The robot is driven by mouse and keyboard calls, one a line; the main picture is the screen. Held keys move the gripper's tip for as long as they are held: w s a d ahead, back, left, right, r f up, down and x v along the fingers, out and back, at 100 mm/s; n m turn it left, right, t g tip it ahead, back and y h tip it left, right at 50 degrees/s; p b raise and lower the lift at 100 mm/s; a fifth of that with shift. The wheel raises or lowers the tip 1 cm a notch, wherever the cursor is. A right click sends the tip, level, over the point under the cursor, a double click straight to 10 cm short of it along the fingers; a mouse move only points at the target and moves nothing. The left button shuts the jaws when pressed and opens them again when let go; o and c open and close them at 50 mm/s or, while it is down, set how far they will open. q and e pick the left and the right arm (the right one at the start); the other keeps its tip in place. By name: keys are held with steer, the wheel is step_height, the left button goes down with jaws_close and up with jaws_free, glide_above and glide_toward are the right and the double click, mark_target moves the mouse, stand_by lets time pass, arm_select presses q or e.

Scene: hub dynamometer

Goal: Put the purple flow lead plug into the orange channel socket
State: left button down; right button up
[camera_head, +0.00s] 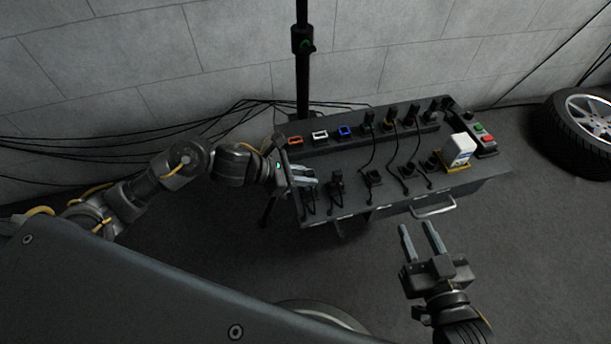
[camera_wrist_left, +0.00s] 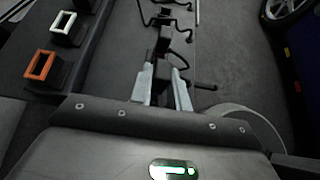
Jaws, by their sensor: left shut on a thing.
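The orange channel socket (camera_head: 295,141) is at the left end of the socket row along the bench's back. It also shows in the left wrist view (camera_wrist_left: 39,65). My left gripper (camera_head: 309,178) is at the bench's left front, in front of the orange socket and apart from it. In the left wrist view its fingers (camera_wrist_left: 162,76) are shut on a dark plug (camera_wrist_left: 162,90), mostly hidden between them. I see no purple on it, so I cannot confirm that it is the flow lead plug. My right gripper (camera_head: 418,227) is open and empty in front of the bench.
White (camera_head: 320,135) and blue (camera_head: 344,131) sockets stand right of the orange one. Several dark plugs with leads fill the rest of the bench (camera_head: 340,212). A white box (camera_head: 459,149) is at the right. A black pole (camera_head: 302,75) rises behind.

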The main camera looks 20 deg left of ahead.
arm_select(q)
steer(key=shift+r+p, duration=1.5)
steer(key=shift+r, duration=0.9)
steer(key=shift+w+a+f+b, duration=0.1)
steer(key=shift+w+a+b, duration=1.25)
steer(key=shift+w, duration=0.7)
steer(key=shift+w+a+r+b, duration=0.1)
steer(key=shift+w+a+b, duration=1.25)
steer(key=shift+w, duration=0.75)
steer(key=shift+w+a+f+b, duration=0.1)
steer(key=shift+w+a+b, duration=1.2)
steer(key=shift+w, duration=0.75)
steer(key=shift+w+a+b, duration=0.15)
steer(key=shift+w+b, duration=0.15)
steer(key=shift+w, duration=0.05)
steer(key=shift+f+b, duration=0.35)
steer(key=shift+b, duration=0.25)
